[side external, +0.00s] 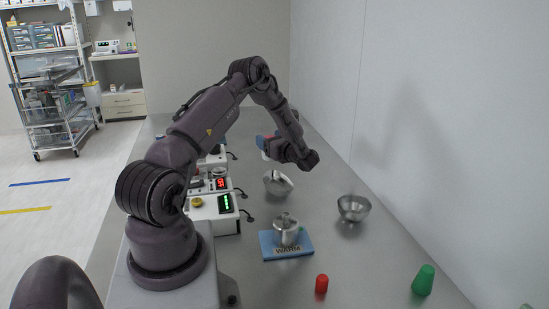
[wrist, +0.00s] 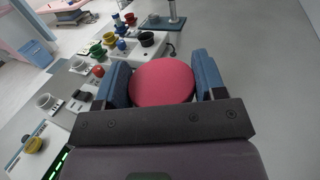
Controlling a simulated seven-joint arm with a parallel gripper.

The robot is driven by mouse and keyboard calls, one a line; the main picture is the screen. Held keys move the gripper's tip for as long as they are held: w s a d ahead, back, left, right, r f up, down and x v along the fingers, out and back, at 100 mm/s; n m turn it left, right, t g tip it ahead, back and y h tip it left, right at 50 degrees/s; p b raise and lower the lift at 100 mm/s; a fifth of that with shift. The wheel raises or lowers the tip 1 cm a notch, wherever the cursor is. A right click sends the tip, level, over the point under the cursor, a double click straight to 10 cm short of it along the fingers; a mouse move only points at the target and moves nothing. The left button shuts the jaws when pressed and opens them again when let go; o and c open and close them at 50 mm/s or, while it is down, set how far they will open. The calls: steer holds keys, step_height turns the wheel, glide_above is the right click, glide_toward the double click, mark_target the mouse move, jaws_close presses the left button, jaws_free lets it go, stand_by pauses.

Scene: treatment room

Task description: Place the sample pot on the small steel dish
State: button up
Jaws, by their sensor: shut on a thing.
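The sample pot, with a round red lid (wrist: 162,82), is between the blue fingers of my gripper (wrist: 163,85) in the wrist view. In the side view my gripper (side external: 268,146) is shut on it above the bench, and only a little of its pale body (side external: 265,155) shows. A steel bowl (side external: 278,184), which looks tilted, is below and slightly right of my gripper, apart from the pot. Another steel bowl (side external: 354,208) stands farther right near the wall. I cannot tell which one is the small steel dish. Neither shows in the wrist view.
A steel pot (side external: 286,231) stands on a blue mat (side external: 303,248) marked WARM. White devices with displays (side external: 213,205) line the bench's left side. A red cup (side external: 321,284) and a green cup (side external: 423,280) stand in front. Clear bench lies between the bowls.

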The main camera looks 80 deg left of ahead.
steer(key=w+a+f, duration=0.2)
steer(key=a+f, duration=0.1)
steer(key=f, duration=0.4)
steer(key=shift+f, duration=0.25)
steer(key=shift+f, duration=0.1)
steer(key=shift+f, duration=0.5)
steer(key=o, duration=0.9)
